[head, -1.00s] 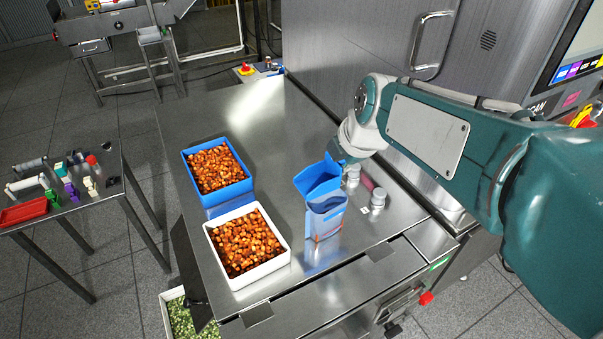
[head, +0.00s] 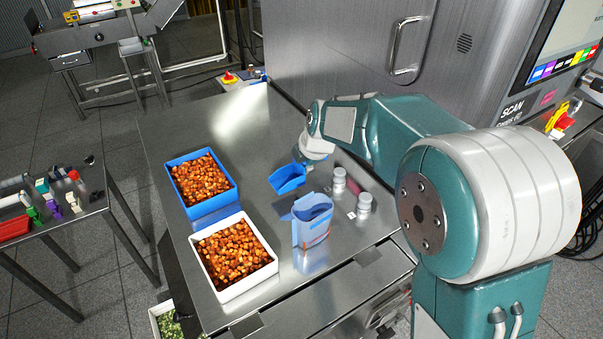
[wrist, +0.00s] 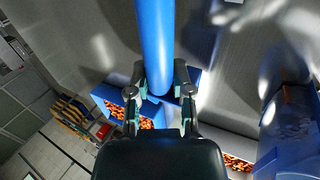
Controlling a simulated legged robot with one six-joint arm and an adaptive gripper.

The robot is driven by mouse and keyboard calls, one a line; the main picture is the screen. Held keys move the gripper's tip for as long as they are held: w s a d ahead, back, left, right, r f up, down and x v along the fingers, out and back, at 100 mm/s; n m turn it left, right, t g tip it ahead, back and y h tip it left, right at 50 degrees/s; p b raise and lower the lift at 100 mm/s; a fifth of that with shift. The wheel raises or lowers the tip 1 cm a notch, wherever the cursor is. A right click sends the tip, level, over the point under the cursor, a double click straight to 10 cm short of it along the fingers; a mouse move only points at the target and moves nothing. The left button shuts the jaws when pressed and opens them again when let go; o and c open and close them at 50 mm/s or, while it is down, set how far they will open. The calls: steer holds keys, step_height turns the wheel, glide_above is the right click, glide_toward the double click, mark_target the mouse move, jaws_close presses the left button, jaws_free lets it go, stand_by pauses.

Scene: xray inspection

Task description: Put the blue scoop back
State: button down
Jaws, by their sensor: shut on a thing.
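The blue scoop (head: 287,180) is in my gripper (head: 311,160), above the steel table, behind and to the left of the holder. In the wrist view, my gripper (wrist: 160,95) is shut on its long blue handle (wrist: 155,40). The scoop's head is apart from the blue holder (head: 312,222), an open-topped, upright container on the table. The holder also shows at the right edge of the wrist view (wrist: 285,140). In the head view, my fingertips are small and partly hidden.
A blue bin (head: 224,203) and a white bin (head: 196,245) of orange pieces stand left of the holder. Two grey-white cylinders (head: 339,178) stand close to its right. The steel cabinet (head: 340,50) borders the table behind. Bare table lies behind the blue bin.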

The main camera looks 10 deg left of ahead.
mark_target(303, 174)
steer(key=shift+w+f, duration=0.2)
step_height(303, 174, down, 3)
steer(key=shift+w+f, duration=0.1)
steer(key=shift+f, duration=0.05)
steer(key=shift+a+f, duration=0.1)
steer(key=shift+a, duration=0.15)
steer(key=shift+f, duration=0.1)
steer(key=c, duration=0.5)
jaws_free()
steer(key=shift+d, duration=0.1)
steer(key=v, duration=1.2)
steer(key=shift+d, duration=0.15)
